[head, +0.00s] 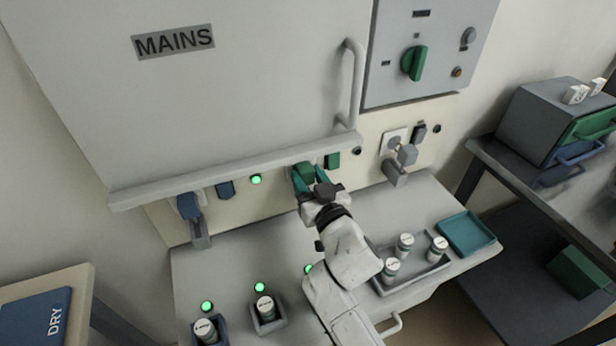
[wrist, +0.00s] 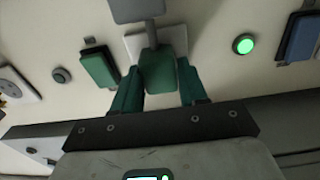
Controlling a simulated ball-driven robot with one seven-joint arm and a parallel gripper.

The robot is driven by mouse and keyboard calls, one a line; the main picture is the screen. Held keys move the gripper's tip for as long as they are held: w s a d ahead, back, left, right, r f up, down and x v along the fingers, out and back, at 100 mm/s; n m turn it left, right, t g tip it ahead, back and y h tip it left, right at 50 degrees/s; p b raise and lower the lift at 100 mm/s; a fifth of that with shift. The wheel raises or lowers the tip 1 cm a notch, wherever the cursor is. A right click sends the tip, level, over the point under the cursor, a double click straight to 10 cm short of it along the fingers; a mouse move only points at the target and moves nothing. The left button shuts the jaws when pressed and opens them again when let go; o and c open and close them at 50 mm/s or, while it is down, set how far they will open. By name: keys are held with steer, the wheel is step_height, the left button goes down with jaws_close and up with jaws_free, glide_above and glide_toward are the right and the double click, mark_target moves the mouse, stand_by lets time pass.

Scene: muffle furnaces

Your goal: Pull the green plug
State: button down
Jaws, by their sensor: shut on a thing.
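The green plug (head: 304,171) is at the wall panel under the big MAINS door, between the teal fingers of my gripper (head: 311,180). In the wrist view the plug (wrist: 158,76) lies in front of a white socket plate (wrist: 178,42), with one finger of my gripper (wrist: 160,92) on each side. The gripper is shut on the plug. I cannot tell whether the plug is fully seated in the plate. My gripper hides part of the plug in the head view.
A green block (head: 332,160) is just right of my gripper. The door ledge (head: 230,168) runs close above. Below, the bench holds labelled jars (head: 265,307) and a teal tray (head: 466,233).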

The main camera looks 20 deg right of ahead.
steer(key=shift+s, duration=1.8)
steer(key=c, duration=0.7)
jaws_free()
steer(key=b, duration=0.1)
glide_toward(308, 179)
steer(key=shift+s, duration=2.3)
